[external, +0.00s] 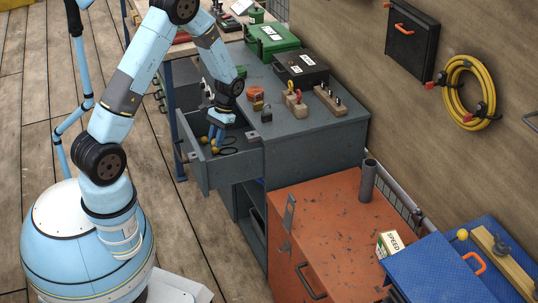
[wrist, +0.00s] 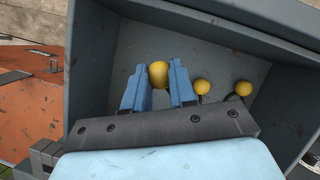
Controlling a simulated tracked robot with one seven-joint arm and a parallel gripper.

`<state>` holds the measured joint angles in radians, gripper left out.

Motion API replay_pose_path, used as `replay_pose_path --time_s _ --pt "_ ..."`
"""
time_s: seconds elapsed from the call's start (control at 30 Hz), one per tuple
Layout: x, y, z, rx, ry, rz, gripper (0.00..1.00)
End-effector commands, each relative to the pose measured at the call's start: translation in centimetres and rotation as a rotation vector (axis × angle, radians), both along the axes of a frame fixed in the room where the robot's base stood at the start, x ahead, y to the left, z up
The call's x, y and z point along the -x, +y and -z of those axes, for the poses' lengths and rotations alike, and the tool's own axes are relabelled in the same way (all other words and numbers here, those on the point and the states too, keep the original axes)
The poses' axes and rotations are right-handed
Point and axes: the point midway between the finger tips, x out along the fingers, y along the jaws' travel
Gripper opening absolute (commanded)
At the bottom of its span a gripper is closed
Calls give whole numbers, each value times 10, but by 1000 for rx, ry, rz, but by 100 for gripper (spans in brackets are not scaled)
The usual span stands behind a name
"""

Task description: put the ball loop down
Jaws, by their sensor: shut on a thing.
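My gripper (wrist: 155,88) is shut on a ball loop, whose yellow ball (wrist: 158,74) sits between the two blue fingers in the wrist view. The loop of this one is hidden. The fingers are over the open grey drawer (external: 222,174); in the external view my gripper (external: 215,134) reaches down into it. I cannot tell whether the held ball loop touches the drawer floor. Two more ball loops, with yellow balls (wrist: 202,87) and (wrist: 243,88) and dark loops, are to the right of the fingers in the wrist view.
The drawer walls (wrist: 95,60) stand close around my gripper. An orange cabinet (external: 330,215) stands in front.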

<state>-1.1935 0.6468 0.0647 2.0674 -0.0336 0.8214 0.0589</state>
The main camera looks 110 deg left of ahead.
Motion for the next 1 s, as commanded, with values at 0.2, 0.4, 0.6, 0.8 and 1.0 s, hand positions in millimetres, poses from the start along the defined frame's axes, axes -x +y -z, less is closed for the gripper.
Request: replay_pose_path --time_s 0.2,0.4,0.6,0.8,1.0 --pt "0 1 -21 -4 -1 1 0" --pt "0 1 -62 -5 -2 1 0" --pt "0 1 -95 -5 -1 0 0" --pt "-19 1 -110 -2 -2 -19 0" --pt "-63 0 -108 -3 -1 -75 0"
